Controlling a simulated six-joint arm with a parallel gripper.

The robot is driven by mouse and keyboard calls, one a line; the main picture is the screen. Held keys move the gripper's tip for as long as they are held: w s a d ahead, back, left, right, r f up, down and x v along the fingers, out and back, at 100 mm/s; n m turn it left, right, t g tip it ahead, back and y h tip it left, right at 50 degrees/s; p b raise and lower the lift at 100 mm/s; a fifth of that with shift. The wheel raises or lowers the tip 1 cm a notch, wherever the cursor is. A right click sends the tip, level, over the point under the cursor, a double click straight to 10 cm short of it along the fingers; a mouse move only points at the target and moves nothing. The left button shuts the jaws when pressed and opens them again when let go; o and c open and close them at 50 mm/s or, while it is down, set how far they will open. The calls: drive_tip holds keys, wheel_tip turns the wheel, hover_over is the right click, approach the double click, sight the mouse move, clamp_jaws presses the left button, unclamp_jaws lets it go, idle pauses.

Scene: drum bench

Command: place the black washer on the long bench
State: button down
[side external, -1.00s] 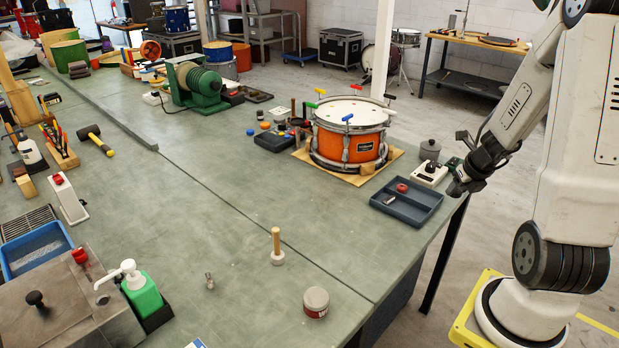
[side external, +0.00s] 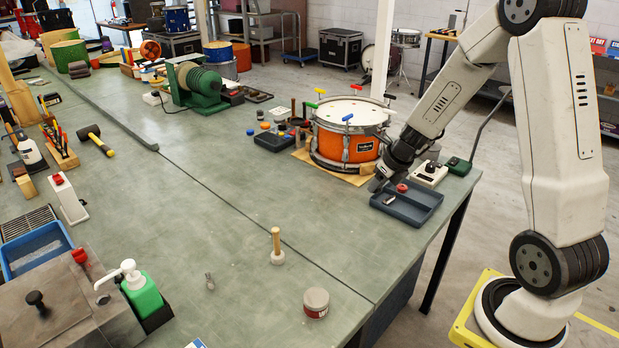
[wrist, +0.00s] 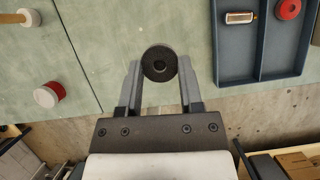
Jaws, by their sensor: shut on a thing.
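The black washer (wrist: 159,63) is a dark ring with a centre hole, held between the fingertips of my gripper (wrist: 160,73) in the wrist view. My gripper (side external: 378,184) is shut on it, by the left end of the blue tray in the side view. The washer cannot be made out there. The long bench (side external: 215,220) has a green top. In the wrist view its bare surface (wrist: 95,35) lies behind the washer, near the bench edge. I cannot tell the height of the washer above it.
The blue divided tray (side external: 418,212) holds a red round piece (side external: 402,188) and a small light-topped piece (wrist: 240,17). An orange drum (side external: 345,148) stands close behind my gripper. A wooden-handled tool (side external: 277,248) and a tin (side external: 316,302) stand nearer the camera. The bench middle is clear.

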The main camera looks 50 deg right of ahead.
drive_tip(key=w+a+n+y, duration=0.1)
drive_tip(key=w+a+n, duration=0.3)
drive_tip(key=a, duration=1)
drive_tip(key=w+a+n+g+y, duration=0.1)
drive_tip(key=w+a, duration=0.4)
drive_tip(key=a, duration=0.9)
drive_tip(key=n+y, duration=0.1)
drive_tip(key=n, duration=0.1)
drive_tip(key=shift+w+f+n, duration=0.15)
drive_tip(key=shift+w+n, duration=0.2)
drive_tip(key=shift+n, duration=0.05)
drive_tip(key=shift+a, duration=0.1)
approach(225, 247)
drive_tip(key=shift+w+a+f, duration=0.5)
drive_tip(key=shift+a+f, duration=0.2)
drive_tip(key=shift+f, duration=0.15)
drive_tip(key=shift+w+f, duration=0.3)
drive_tip(key=shift+w+f, duration=0.15)
drive_tip(key=shift+f, duration=0.1)
drive_tip(key=shift+w+f, duration=0.1)
drive_tip(key=shift+f, duration=1.5)
